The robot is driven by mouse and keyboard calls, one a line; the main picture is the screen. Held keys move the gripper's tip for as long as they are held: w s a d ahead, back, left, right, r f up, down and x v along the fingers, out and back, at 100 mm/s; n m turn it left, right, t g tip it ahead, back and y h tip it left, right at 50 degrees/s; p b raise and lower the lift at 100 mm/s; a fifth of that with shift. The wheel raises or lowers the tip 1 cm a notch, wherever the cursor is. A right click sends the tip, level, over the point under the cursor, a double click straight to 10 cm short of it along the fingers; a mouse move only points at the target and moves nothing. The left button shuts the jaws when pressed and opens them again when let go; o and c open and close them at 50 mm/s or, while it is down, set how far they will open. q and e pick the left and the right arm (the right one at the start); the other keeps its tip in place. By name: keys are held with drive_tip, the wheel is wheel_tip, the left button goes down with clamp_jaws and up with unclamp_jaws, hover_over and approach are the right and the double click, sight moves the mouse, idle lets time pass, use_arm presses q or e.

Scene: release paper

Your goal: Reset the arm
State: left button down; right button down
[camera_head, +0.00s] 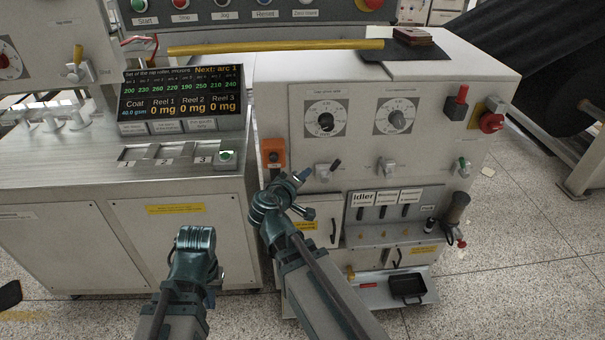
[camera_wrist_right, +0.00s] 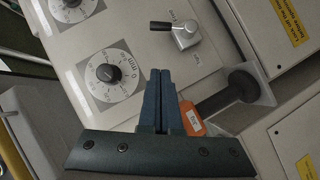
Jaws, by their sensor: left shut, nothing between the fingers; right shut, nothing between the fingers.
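My right arm reaches up in the head view to the front of the grey machine cabinet (camera_head: 440,110). My right gripper (camera_head: 302,178) is in front of the panel, between the orange box (camera_head: 273,152) and a lever switch (camera_head: 326,170). In the right wrist view the two fingers of the right gripper (camera_wrist_right: 160,72) are together with nothing between them. My left arm is lower, in front of the left cabinet (camera_head: 110,235). My left gripper (camera_head: 219,274) is mostly hidden by its own arm; it is shut and empty.
A small tray (camera_head: 375,296) with a black pan (camera_head: 408,287) juts out low. A yellow bar (camera_head: 275,47) lies above.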

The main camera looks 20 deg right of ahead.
drive_tip(key=s+a+f+g+y+p, duration=0.3)
drive_tip(key=s+a+f+g+y, duration=0.1)
drive_tip(key=s+a, duration=0.5)
drive_tip(key=s+a+f+g+y+p, duration=0.3)
drive_tip(key=s+a+f+g+y, duration=0.1)
drive_tip(key=s+a, duration=0.6)
drive_tip(key=shift+a+f+n+g+y+p, duration=0.3)
drive_tip(key=shift+a+g+y, duration=0.25)
drive_tip(key=shift+g, duration=0.55)
